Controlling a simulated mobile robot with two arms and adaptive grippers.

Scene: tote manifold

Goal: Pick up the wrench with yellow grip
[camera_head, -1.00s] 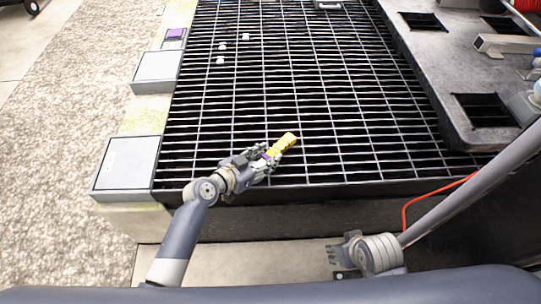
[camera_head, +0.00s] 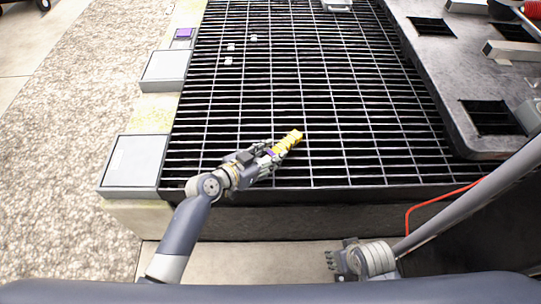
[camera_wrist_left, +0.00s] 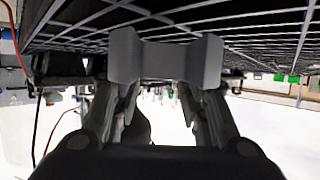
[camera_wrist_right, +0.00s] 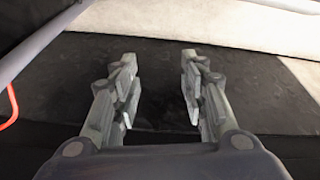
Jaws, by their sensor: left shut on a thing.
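The wrench's yellow grip (camera_head: 288,143) sticks out past the fingers of my left gripper (camera_head: 265,159), over the front part of the dark grating. My left gripper is shut on the wrench. In the left wrist view a grey piece (camera_wrist_left: 165,58), seemingly an end of the wrench, spans the fingertips; the yellow part is hidden there. I cannot tell whether the wrench touches the grating. My right gripper (camera_wrist_right: 160,85) is open and empty, low in front of the grating; it also shows in the head view (camera_head: 334,261).
The grating (camera_head: 330,110) is mostly clear, with several small white pieces (camera_head: 230,47) at the far left. Pale blocks (camera_head: 135,160) line its left edge. A grey slab with square holes (camera_head: 450,80) stands at right. A red cable (camera_head: 420,205) hangs at front right.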

